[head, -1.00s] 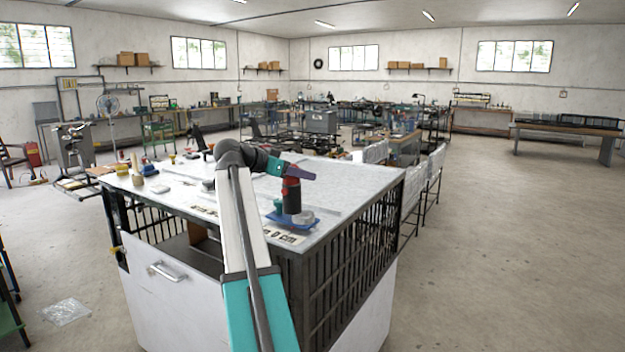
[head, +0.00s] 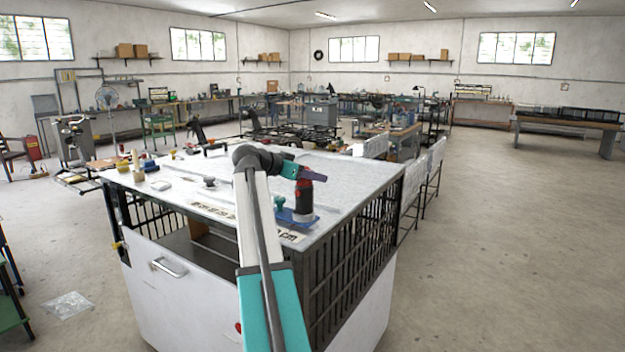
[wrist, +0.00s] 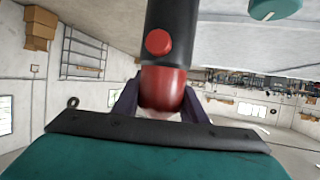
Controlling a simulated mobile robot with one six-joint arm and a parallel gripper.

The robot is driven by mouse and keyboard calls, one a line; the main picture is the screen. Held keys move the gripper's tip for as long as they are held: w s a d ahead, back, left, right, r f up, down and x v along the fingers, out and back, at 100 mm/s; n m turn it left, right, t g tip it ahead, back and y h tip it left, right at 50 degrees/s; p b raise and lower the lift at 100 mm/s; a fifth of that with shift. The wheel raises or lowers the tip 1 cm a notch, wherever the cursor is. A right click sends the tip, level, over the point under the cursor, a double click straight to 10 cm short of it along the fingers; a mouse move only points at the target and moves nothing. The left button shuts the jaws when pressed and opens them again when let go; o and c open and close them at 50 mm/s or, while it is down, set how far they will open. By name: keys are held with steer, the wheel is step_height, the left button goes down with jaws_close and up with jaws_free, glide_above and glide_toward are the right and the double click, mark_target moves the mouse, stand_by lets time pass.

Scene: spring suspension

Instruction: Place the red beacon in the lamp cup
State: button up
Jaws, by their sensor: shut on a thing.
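The red beacon (head: 304,194) has a black body with a red top, and it stands upright below my gripper (head: 302,173). In the wrist view the jaws (wrist: 160,104) are shut around the beacon's red dome (wrist: 162,88); its black body with a red button reaches up out of the picture. The pale lamp cup (head: 303,217) sits on a blue plate (head: 284,216) near the table's front right corner. The beacon's lower end lines up with the cup in the head view. I cannot tell whether it is inside or just above it.
A green knob (head: 279,202) stands on the plate, left of the beacon; it also shows in the wrist view (wrist: 275,8). The white table top (head: 340,185) is mostly clear around the plate. Several small items lie at its left end. Lettered strips lie along the front edge.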

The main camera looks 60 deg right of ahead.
steer(key=shift+f+p, duration=0.3)
steer(key=shift+f, duration=0.55)
steer(key=shift+f, duration=0.1)
steer(key=o, duration=1.2)
steer(key=shift+c, duration=0.2)
steer(key=shift+w+a+r+b, duration=0.2)
steer(key=shift+a+b, duration=0.15)
steer(key=shift+a, duration=0.2)
steer(key=b+v, duration=0.3)
steer(key=v, duration=0.8)
steer(key=shift+b, duration=0.35)
steer(key=shift+d+r, duration=0.15)
